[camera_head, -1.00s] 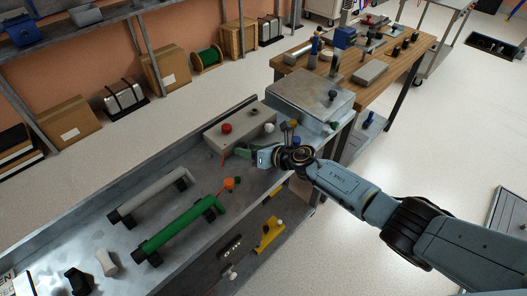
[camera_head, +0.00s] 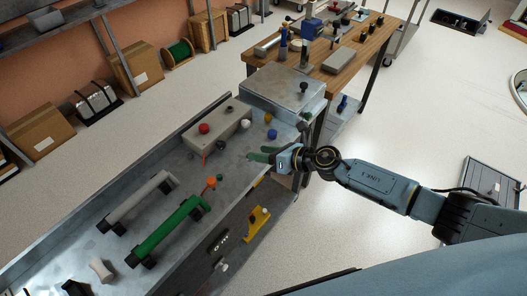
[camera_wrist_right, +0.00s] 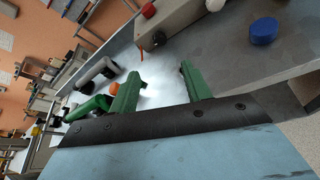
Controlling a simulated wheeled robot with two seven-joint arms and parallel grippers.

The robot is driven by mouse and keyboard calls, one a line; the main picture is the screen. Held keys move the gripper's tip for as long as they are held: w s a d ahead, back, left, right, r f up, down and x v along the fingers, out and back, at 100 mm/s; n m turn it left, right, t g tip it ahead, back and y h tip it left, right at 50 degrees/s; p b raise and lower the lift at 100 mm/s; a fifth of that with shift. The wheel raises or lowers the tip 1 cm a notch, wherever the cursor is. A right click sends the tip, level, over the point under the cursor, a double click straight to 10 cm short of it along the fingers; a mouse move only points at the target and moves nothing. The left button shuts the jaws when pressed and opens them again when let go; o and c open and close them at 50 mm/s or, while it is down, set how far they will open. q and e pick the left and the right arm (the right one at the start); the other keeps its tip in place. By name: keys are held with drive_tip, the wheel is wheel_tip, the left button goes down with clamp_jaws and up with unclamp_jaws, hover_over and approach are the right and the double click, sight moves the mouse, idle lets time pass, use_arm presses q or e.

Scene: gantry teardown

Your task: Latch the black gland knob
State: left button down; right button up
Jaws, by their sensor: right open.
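A dark knob (camera_head: 221,145) sits on the front face of a grey box (camera_head: 230,128) on the metal bench; I take it to be the black gland knob. It also shows in the right wrist view (camera_wrist_right: 158,39), beyond my fingertips. Its latch state cannot be told. My right gripper (camera_head: 256,155) has green fingers and is open and empty, right of the knob and apart from it. In the right wrist view the two fingers (camera_wrist_right: 159,75) stand apart with bench surface between them. My left gripper is not in view.
The box carries a red knob (camera_head: 204,128) and a white knob (camera_head: 229,109). A blue cap (camera_head: 272,134) stands near my gripper. Green (camera_head: 170,228) and grey (camera_head: 140,198) bars lie left, with an orange knob (camera_head: 211,182). A steel box (camera_head: 285,90) stands behind.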

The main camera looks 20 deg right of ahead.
sight(224, 147)
drive_tip(key=shift+a+r+n, duration=0.3)
drive_tip(key=shift+r, duration=0.05)
drive_tip(key=shift+s+a+r+n+t+h+p, duration=0.2)
drive_tip(key=shift+a+r+n+t+h+p, duration=0.1)
drive_tip(key=shift+a+r+n+t+p, duration=0.35)
drive_tip(key=shift+s+a+f+n, duration=0.2)
drive_tip(key=shift+s+n, duration=0.1)
drive_tip(key=shift+n, duration=0.15)
drive_tip(key=shift+n+h, duration=0.7)
drive_tip(key=shift+h, duration=0.2)
drive_tip(key=b+x, duration=0.1)
drive_tip(key=x, duration=0.2)
drive_tip(key=f+b+x, duration=0.1)
drive_tip(key=x, duration=0.3)
drive_tip(key=b+x, duration=0.1)
drive_tip(key=x, duration=0.3)
drive_tip(key=shift+s+f, duration=0.2)
drive_tip(key=shift+s, duration=0.1)
drive_tip(key=shift+b+x, duration=0.5)
drive_tip(key=shift+x, duration=0.3)
drive_tip(key=shift+r, duration=0.1)
